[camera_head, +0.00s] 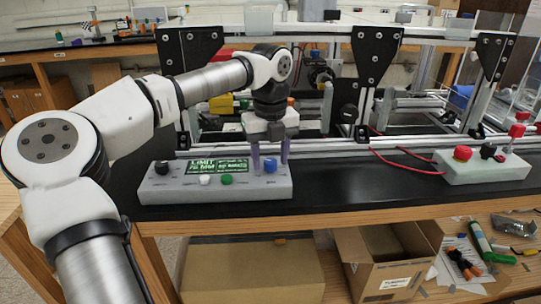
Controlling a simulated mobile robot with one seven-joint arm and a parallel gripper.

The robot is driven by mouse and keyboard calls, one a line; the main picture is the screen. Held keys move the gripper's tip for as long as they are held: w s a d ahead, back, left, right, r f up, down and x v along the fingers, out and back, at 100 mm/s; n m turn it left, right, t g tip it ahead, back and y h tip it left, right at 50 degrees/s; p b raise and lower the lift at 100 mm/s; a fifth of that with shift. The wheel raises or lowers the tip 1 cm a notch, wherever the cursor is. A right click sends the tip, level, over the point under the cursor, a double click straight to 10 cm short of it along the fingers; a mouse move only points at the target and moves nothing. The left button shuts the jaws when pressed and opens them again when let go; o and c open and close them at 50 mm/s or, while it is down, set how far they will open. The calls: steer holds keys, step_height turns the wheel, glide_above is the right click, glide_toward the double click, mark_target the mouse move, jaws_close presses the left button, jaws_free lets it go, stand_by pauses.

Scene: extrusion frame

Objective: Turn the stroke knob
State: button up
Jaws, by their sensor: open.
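A light grey control box (215,191) sits near the front edge of the black bench top. Its green display (217,167) reads "LIMIT" with a value in mm. A black knob (161,167) is at the box's left end and a blue knob (270,165) at its right end. A white button (205,180) and a green button (227,180) lie between them. No label shows which knob is the stroke knob. My gripper (270,157) points down over the right end, open, its fingers on either side of the blue knob. Contact with the knob cannot be told.
An aluminium extrusion frame (300,150) with black brackets stands behind the box. A second box (482,168) with a red knob (462,153) is at right, with red cables (405,162). Bare black bench top (350,190) lies between the boxes. An open cardboard box (385,262) is below.

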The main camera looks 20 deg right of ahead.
mark_target(270, 161)
step_height(270, 161, up, 14)
steer(key=shift+p, duration=0.3)
steer(key=shift+f, duration=0.1)
stand_by(0.3)
